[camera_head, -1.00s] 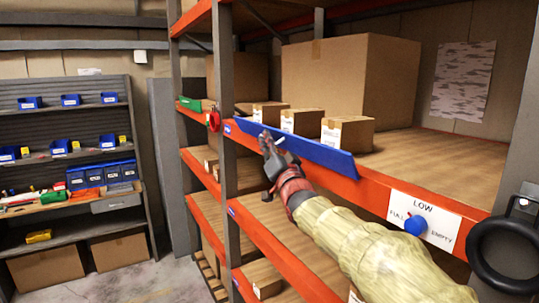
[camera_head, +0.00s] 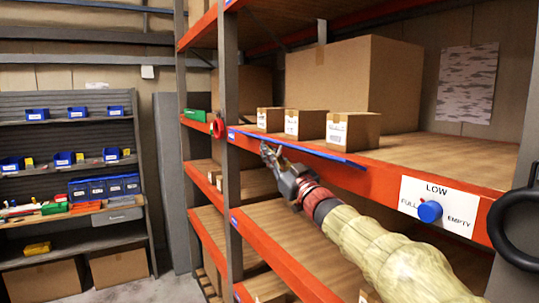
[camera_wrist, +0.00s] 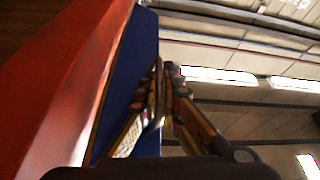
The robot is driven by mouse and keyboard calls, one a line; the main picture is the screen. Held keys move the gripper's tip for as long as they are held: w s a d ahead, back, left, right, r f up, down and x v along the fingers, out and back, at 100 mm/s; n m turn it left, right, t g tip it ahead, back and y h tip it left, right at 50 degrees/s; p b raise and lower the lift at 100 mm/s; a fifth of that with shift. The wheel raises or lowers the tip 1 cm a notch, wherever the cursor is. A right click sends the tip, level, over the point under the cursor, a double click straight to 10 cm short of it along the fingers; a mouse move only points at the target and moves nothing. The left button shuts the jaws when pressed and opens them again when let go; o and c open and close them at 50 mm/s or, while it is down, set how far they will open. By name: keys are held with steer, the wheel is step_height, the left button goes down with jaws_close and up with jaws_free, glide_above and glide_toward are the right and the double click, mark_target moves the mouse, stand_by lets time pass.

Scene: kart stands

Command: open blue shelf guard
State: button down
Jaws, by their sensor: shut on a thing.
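The blue shelf guard (camera_head: 310,152) runs along the front edge of the orange shelf beam. In the head view it shows as a thin strip, lying nearly flat, and the fronts of the boxes behind it are in plain sight. In the wrist view it is a broad blue panel (camera_wrist: 129,75) beside the orange beam. My gripper (camera_head: 267,152) is at the guard's outer side, near its left part. Its fingers (camera_wrist: 160,90) are closed together at the guard's edge; the exact grip point is hard to see.
Small cardboard boxes (camera_head: 305,123) and a large box (camera_head: 355,85) stand on the shelf behind the guard. A dial plate (camera_head: 438,205) is on the beam to the right, near a black ring (camera_head: 518,235). A grey upright (camera_head: 229,110) stands just left of the guard.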

steer(key=shift+n, duration=0.3)
steer(key=c, duration=2.2)
jaws_free()
steer(key=shift+c, duration=0.2)
steer(key=shift+d+f, duration=0.1)
steer(key=v, duration=1.2)
steer(key=shift+w, duration=0.1)
steer(key=shift+c, duration=0.4)
